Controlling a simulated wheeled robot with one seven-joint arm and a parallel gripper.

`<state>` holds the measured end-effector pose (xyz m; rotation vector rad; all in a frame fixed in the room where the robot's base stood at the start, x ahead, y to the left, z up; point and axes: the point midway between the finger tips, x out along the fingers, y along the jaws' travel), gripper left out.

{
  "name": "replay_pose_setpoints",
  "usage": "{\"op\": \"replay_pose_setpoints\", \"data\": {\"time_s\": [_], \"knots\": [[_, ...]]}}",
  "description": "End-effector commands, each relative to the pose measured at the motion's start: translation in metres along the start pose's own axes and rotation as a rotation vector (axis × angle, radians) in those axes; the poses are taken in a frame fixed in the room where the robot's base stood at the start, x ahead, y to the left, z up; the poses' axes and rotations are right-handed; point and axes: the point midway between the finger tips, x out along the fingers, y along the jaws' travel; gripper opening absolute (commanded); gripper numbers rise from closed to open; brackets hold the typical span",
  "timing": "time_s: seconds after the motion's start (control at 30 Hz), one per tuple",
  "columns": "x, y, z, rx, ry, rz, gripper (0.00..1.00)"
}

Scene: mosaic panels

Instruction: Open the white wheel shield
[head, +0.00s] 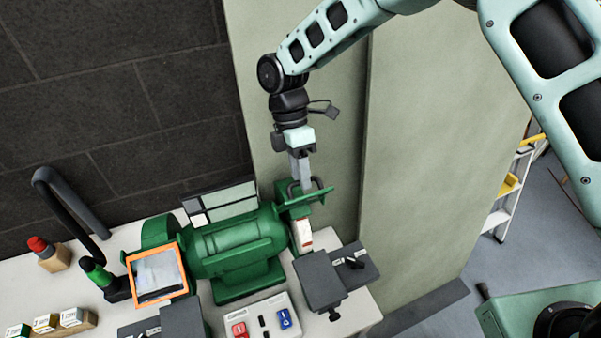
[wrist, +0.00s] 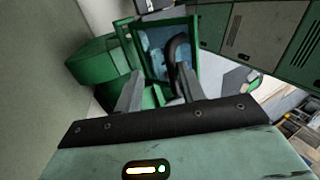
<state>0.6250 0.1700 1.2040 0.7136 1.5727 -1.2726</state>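The green bench grinder (head: 238,243) stands on the white bench. At its right end is a wheel with a white face (head: 302,236). Above that wheel is a green-framed shield (head: 318,196), seen nearly edge-on; its clear pane (wrist: 152,42) shows in the wrist view. A dark curved handle (wrist: 174,52) stands out from this shield. My gripper (head: 302,180) points down at the shield from above. In the wrist view its two fingers (wrist: 160,80) are apart, and the handle is close to the right finger. I cannot tell whether they touch.
An orange-framed shield (head: 157,275) covers the grinder's left end. Grey tool rests (head: 318,280) stand in front. A switch box (head: 262,318) with red and blue buttons sits at the front. A black hose (head: 70,210) and small boxes (head: 70,317) are at the left. A pale wall panel rises behind.

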Motion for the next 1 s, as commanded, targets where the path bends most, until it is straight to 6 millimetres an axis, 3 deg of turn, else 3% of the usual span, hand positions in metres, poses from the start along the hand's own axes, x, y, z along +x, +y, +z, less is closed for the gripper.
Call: {"op": "replay_pose_setpoints", "data": {"time_s": [0.53,0.67,1.0], "knots": [[-0.011,0.003,-0.002,-0.001,0.003,0.009,0.32],[-0.033,0.003,-0.001,-0.001,0.004,0.013,0.32],[-0.112,0.002,-0.001,-0.001,0.004,0.008,0.32]]}}
